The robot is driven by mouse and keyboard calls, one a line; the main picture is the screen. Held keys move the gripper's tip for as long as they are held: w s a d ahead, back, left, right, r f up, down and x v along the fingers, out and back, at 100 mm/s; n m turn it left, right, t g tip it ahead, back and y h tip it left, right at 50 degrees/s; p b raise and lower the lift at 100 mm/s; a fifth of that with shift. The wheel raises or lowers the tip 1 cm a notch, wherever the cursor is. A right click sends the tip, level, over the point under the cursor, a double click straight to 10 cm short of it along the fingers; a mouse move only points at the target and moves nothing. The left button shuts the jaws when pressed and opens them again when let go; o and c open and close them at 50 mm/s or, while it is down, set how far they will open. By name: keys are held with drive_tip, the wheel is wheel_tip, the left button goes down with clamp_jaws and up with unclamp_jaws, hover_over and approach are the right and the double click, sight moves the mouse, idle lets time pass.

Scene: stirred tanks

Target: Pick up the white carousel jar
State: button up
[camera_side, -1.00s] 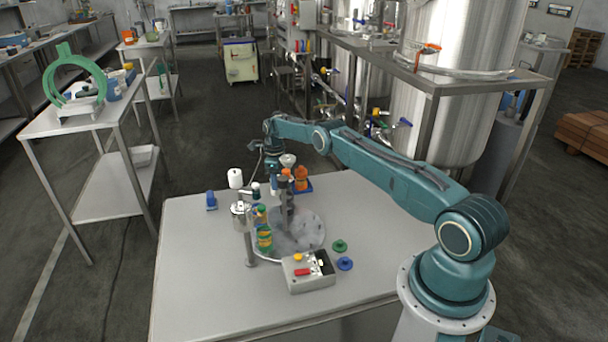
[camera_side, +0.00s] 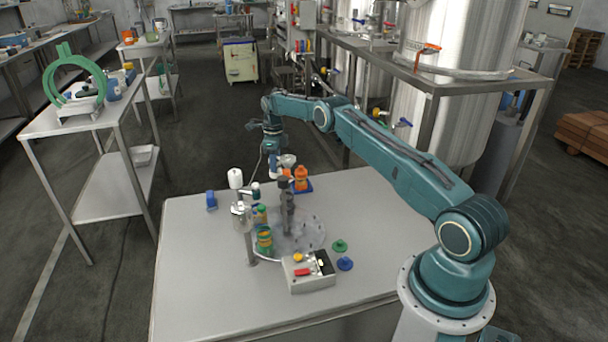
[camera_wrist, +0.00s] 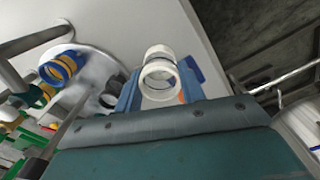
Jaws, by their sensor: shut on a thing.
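The white carousel jar (camera_wrist: 158,78) sits between the two blue fingers of my gripper (camera_wrist: 160,88) in the wrist view. My gripper is shut on it. In the side view, my gripper (camera_side: 273,158) is at the far side of the table, and the white jar (camera_side: 274,172) shows just below it, small and partly hidden. It appears raised above the carousel's grey disc (camera_side: 308,232). A dark post (camera_side: 287,208) stands on the carousel. A banded green and orange jar (camera_side: 264,240) stands at the disc's near left.
An orange bottle (camera_side: 301,180) stands at the back right of the carousel. A white cylinder (camera_side: 235,178) tops a stand at the left. A control box (camera_side: 310,283) and green (camera_side: 340,246) and blue (camera_side: 345,264) knobbed discs lie in front. The table's right side is clear.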

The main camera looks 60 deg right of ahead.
wheel_tip(320, 180, up, 12)
drive_tip(key=shift+r, duration=0.25)
drive_tip(key=shift+d, duration=0.1)
idle(0.6)
drive_tip(key=shift+s+d+f+n, duration=1)
drive_tip(key=shift+s+f+n, duration=0.9)
drive_tip(key=shift+s, duration=3.75)
drive_tip(key=s+a+f+m, duration=0.3)
drive_tip(key=s+a+f, duration=0.3)
drive_tip(key=a, duration=0.6)
drive_tip(key=s, duration=0.2)
drive_tip(key=shift+s+a+f, duration=0.2)
drive_tip(key=shift+s, duration=0.15)
drive_tip(key=shift+f, duration=0.2)
drive_tip(key=shift+f, duration=2.8)
